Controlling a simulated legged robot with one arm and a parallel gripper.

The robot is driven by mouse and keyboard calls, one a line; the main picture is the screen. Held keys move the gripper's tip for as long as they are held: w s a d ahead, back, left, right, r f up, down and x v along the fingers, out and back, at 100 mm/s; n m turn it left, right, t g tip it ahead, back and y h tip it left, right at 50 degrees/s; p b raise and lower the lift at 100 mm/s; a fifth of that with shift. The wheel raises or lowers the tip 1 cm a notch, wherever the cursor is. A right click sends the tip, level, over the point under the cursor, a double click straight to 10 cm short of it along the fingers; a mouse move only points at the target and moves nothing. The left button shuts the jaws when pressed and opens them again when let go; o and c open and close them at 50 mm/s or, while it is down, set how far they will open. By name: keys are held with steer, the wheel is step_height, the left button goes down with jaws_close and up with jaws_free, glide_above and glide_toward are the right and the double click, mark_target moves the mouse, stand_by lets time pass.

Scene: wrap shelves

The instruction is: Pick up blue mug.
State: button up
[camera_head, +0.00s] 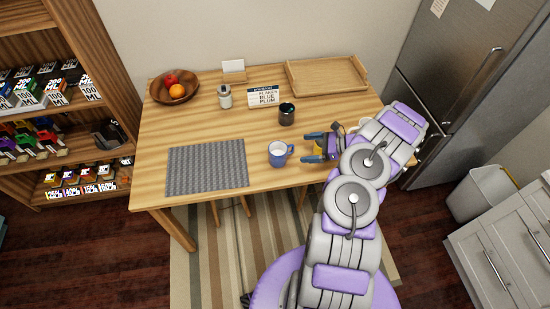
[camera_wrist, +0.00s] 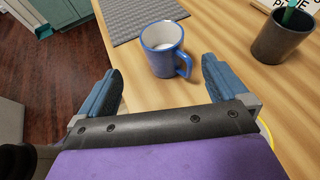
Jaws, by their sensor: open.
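A dark cup (camera_head: 287,114) stands behind the mug; it holds a green item in the wrist view. The grey placemat (camera_head: 207,167) lies left. Further back are a fruit bowl (camera_head: 175,95), a jar (camera_head: 225,100), a sign (camera_head: 264,97) and a wooden tray (camera_head: 328,90). A yellow object is partly hidden by my arm.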

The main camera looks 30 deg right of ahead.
mark_target(280, 151)
steer(key=w+f, duration=0.1)
steer(key=w+a+f, duration=0.1)
steer(key=w+f+b, duration=0.1)
steer(key=shift+w+a+f, duration=0.25)
steer(key=shift+w+a, duration=0.1)
steer(key=w+a, duration=0.1)
steer(key=a, duration=0.1)
steer(key=w+a+f+b, duration=0.1)
steer(key=a, duration=0.1)
steer(key=w+a, duration=0.1)
steer(key=a, duration=0.1)
steer(key=shift+w+a+f+b, duration=0.1)
steer(key=shift+a+f+b, duration=0.2)
steer(key=shift+f+b, duration=0.1)
steer(key=shift+w+d+f, duration=0.2)
steer(key=shift+w+d, duration=0.1)
steer(key=shift+w, duration=0.05)
steer(key=shift+a, duration=0.5)
steer(key=shift+c, duration=0.4)
steer(key=shift+a+r, duration=0.1)
steer(key=shift+a, duration=0.3)
steer(key=c, duration=0.3)
steer(key=shift+s+d, duration=0.1)
steer(key=shift+d, duration=0.45)
steer(key=c, duration=0.8)
steer(key=shift+a, duration=0.1)
steer(key=shift+a, duration=0.1)
